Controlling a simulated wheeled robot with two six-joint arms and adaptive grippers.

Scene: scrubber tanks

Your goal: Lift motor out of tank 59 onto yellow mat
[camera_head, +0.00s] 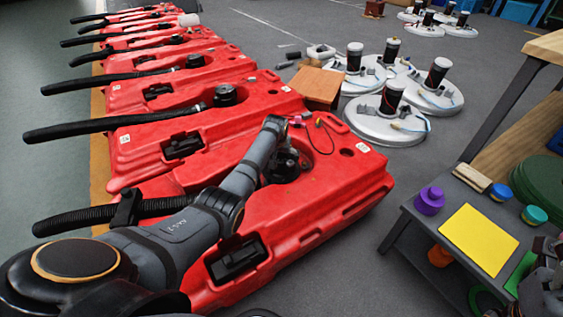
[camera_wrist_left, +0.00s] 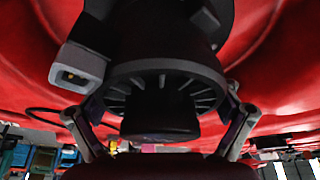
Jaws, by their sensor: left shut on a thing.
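The black motor (camera_head: 285,170) sits in the round opening of the nearest red tank (camera_head: 330,205). The number on this tank's label is too small to read. My left gripper (camera_head: 279,155) is at the motor. In the left wrist view its fingers are on either side of the motor's finned black body (camera_wrist_left: 165,85), shut on it. Whether the motor is clear of the opening cannot be told. The yellow mat (camera_head: 480,239) lies flat and bare on a dark grey table (camera_head: 425,220) at the right. My right gripper (camera_head: 545,285) shows only partly at the lower right edge.
A row of similar red tanks (camera_head: 215,130) with black hoses runs to the back left. A purple pot (camera_head: 429,201), a blue-lidded jar (camera_head: 500,192) and a teal-lidded jar (camera_head: 534,215) stand around the mat. White round lids with motors (camera_head: 387,122) lie on the floor behind.

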